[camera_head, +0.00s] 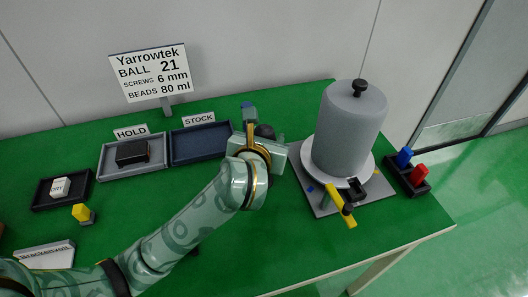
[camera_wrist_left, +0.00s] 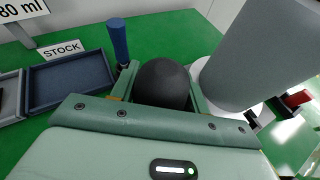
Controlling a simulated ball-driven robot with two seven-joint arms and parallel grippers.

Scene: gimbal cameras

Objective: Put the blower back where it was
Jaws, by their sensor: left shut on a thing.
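The blower appears as a black rounded bulb (camera_wrist_left: 163,83) between the fingers of my left gripper (camera_wrist_left: 160,100) in the left wrist view. My left gripper (camera_head: 259,137) is shut on it. In the head view the bulb (camera_head: 265,131) is mostly hidden by the gripper, which is between the STOCK tray and the large grey cylinder. A blue cylinder (camera_wrist_left: 118,40) shows beside the left finger in the wrist view; I cannot tell whether it touches the gripper. My right gripper is in neither view.
The blue STOCK tray (camera_head: 174,157) is empty. The grey HOLD tray (camera_head: 106,168) holds a black box (camera_head: 132,152). The grey cylinder (camera_head: 349,130), with a yellow handle (camera_head: 337,203) before it, stands right. A dark holder (camera_head: 417,187) carries blue and red pieces.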

